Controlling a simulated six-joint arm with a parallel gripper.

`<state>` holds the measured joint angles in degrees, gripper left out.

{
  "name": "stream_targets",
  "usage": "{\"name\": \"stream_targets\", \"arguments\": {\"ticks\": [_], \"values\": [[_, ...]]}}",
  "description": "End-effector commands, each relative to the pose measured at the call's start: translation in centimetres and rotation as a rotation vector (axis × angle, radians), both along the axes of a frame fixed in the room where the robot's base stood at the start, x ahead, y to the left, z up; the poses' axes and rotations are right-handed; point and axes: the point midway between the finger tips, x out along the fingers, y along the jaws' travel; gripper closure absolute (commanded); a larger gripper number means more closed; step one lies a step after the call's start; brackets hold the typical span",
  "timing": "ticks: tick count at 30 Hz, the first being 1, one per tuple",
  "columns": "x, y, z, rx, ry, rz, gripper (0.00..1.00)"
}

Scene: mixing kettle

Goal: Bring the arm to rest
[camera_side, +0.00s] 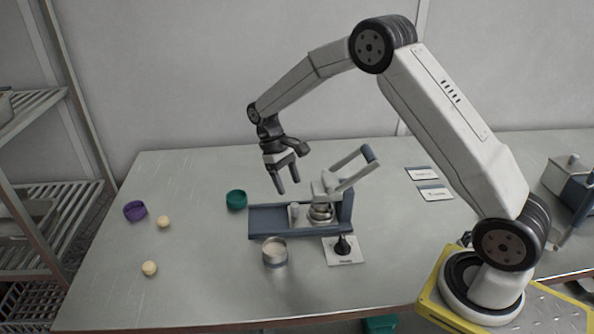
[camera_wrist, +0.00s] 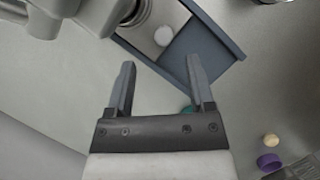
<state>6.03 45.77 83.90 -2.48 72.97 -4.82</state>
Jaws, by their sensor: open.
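My gripper (camera_side: 288,178) hangs open and empty above the back of the blue-grey machine tray (camera_side: 270,222), pointing down. The machine also shows at the top of the wrist view (camera_wrist: 105,15).
A green bowl (camera_side: 236,199), purple bowl (camera_side: 135,211) and pale balls (camera_side: 163,222) (camera_side: 149,268) lie left. Two cards (camera_side: 434,193) lie behind right.

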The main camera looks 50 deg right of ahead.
Motion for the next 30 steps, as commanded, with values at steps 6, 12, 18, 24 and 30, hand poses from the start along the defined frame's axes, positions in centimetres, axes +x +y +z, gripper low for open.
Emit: {"name": "stream_targets", "arguments": {"ticks": [6, 12, 18, 24, 30], "values": [[-0.2, 0.1, 0.1, -0.001, -0.009, 0.000, 0.31], [-1.2, 0.7, 0.7, -0.003, -0.059, 0.003, 0.31], [-3.1, 1.7, 1.7, -0.007, -0.150, 0.007, 0.31], [-5.6, 2.7, 2.4, -0.009, -0.246, 0.007, 0.31], [-8.3, 3.6, 3.0, -0.009, -0.345, 0.008, 0.31]]}}
